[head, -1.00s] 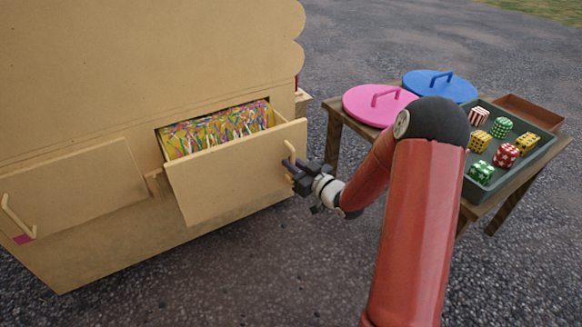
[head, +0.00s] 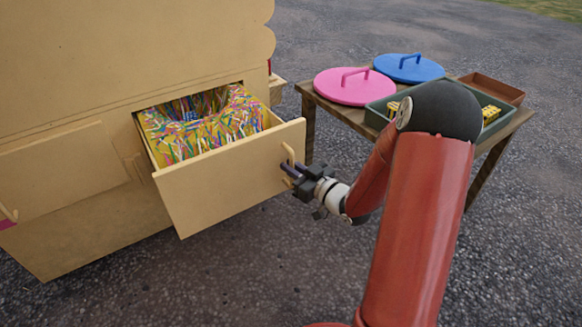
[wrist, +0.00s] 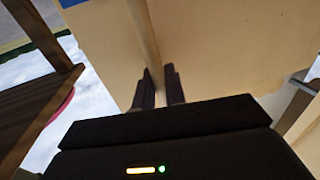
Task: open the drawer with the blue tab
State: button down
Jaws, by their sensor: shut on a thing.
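The drawer (head: 215,190) stands well out of the wooden cabinet, its front facing me. Colourful paper shreds (head: 165,140) fill it, with a hollow near the back where a blue checked thing (head: 190,116) partly shows. My gripper (head: 289,169) is shut on the drawer's upright bar handle (head: 289,152) at the front's right side. In the wrist view the handle (wrist: 143,35) runs between my two dark fingers (wrist: 158,88). A blue tab (wrist: 73,3) shows at that view's top edge, on the drawer front; I cannot make it out in the head view.
A second, closed drawer (head: 65,170) is at left, with a pink tab (head: 6,224). At right, a wooden table (head: 340,108) holds pink (head: 352,90) and blue (head: 408,70) lids, a green tray (head: 378,108) and a brown tray (head: 495,88). Ground before the drawer is clear.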

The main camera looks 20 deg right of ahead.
jog(key=c, duration=1.6)
grip_release()
jog(key=shift+o, duration=0.2)
jog(key=v, duration=0.7)
jog(key=shift+s+d, duration=0.25)
jog(key=shift+s, duration=0.1)
jog(key=shift+w+r, duration=0.1)
